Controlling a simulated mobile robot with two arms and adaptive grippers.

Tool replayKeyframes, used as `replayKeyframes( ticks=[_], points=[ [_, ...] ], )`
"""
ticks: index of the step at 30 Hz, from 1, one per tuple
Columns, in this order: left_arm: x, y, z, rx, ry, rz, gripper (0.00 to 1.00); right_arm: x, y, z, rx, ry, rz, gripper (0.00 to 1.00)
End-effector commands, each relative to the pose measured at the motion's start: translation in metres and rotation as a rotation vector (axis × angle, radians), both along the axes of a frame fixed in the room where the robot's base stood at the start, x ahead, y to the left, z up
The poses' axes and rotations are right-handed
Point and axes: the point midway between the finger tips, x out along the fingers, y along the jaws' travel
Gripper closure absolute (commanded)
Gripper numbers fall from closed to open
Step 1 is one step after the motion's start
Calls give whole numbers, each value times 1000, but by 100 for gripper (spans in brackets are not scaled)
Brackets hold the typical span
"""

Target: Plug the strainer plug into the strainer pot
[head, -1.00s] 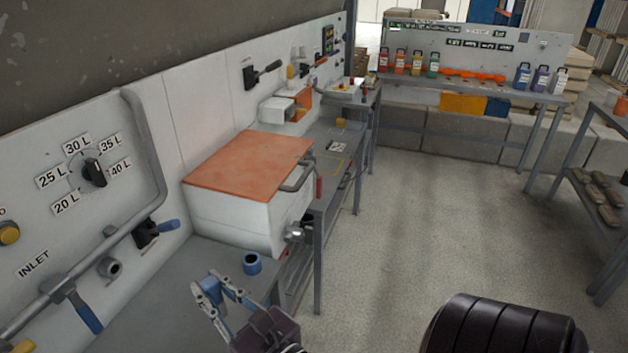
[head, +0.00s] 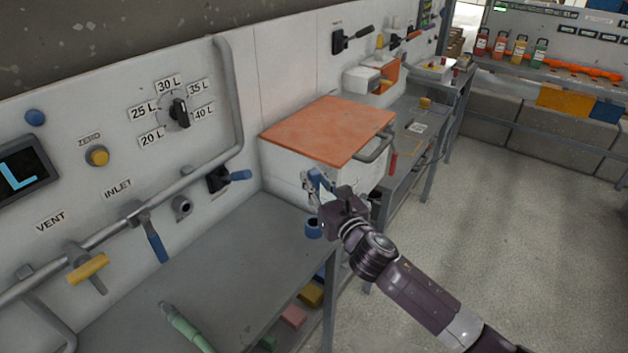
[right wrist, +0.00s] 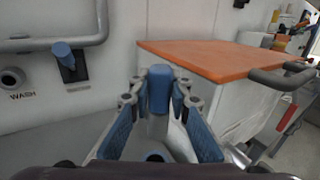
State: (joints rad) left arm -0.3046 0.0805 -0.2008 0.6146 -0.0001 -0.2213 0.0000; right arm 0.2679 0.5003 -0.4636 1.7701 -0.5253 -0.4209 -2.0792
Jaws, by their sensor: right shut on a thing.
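My right gripper (head: 318,183) is in front of the white box at the end of the bench. In the right wrist view its fingers (right wrist: 160,88) are shut around a blue-topped piece (right wrist: 159,98) with a pale grey lower part, which looks like the strainer plug. A blue hollow cylinder (head: 313,229) stands on the bench end, just below the gripper. It also shows in the wrist view (right wrist: 155,157), low between the fingers. A metal fitting (right wrist: 238,157) is on the box's lower side. I cannot tell which of these is the strainer pot. My left gripper is not in view.
The white box has an orange lid (head: 330,130) and a grey handle (head: 375,145). The wall panel carries pipes, valve handles (head: 157,247) and a dial (head: 179,112). A green tubular thing (head: 185,327) lies on the grey bench (head: 220,270). The floor at right is clear.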

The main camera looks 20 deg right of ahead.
Motion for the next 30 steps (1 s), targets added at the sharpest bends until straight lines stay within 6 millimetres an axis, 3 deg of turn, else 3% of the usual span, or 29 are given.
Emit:
replayKeyframes(
  ticks=[13,30],
  points=[
    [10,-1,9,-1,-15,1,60,-1,0,4,-1,0,0,100],
    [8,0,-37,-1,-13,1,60,-1,0,-51,0,-1,1,100]
  ],
)
